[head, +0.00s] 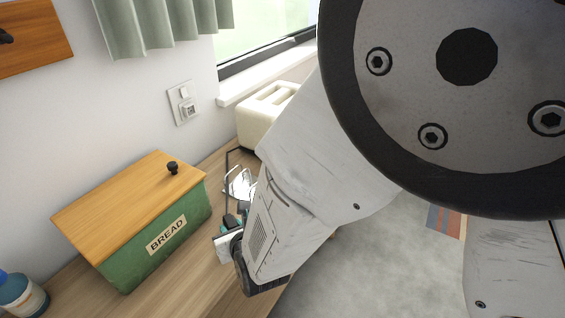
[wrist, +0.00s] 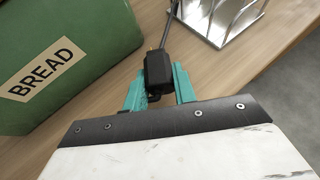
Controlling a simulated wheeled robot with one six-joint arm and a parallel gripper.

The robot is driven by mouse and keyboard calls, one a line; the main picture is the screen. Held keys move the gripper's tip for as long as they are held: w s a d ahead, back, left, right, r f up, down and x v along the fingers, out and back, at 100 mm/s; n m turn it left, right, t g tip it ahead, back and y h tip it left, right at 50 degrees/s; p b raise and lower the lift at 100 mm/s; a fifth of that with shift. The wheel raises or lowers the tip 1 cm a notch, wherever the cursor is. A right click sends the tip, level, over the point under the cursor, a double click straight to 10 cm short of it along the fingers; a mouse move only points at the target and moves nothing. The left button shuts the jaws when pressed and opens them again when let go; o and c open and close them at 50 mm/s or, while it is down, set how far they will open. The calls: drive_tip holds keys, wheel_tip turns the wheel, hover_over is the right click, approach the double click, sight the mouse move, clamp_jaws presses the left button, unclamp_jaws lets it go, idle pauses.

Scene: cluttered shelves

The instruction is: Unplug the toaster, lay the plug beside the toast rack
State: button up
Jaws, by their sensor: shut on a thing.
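In the wrist view, my gripper (wrist: 160,85) has its teal fingers shut on a black plug (wrist: 158,70). A dark cord (wrist: 172,20) runs up from the plug past the toast rack. The plug is over the wooden counter, between the bread bin and the shiny metal toast rack (wrist: 222,18). Whether the plug touches the counter is unclear. In the head view, the cream toaster (head: 262,112) stands at the back by the window, partly hidden by my arm. The wall socket (head: 184,104) has no plug in it. The toast rack (head: 240,184) shows partly beside my arm.
A green bread bin (head: 160,238) with a wooden lid stands left of my gripper, close to it. A blue bottle (head: 20,292) is at the lower left. The counter (wrist: 285,40) ends at an edge on the right. A window sill (head: 265,75) is behind the toaster.

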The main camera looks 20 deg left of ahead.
drive_tip(key=shift+f, duration=0.3)
drive_tip(key=shift+f, duration=0.6)
drive_tip(key=o, duration=1.1)
drive_tip(key=v, duration=0.7)
drive_tip(key=shift+s+d+r, duration=0.2)
drive_tip(key=shift+s+d, duration=0.05)
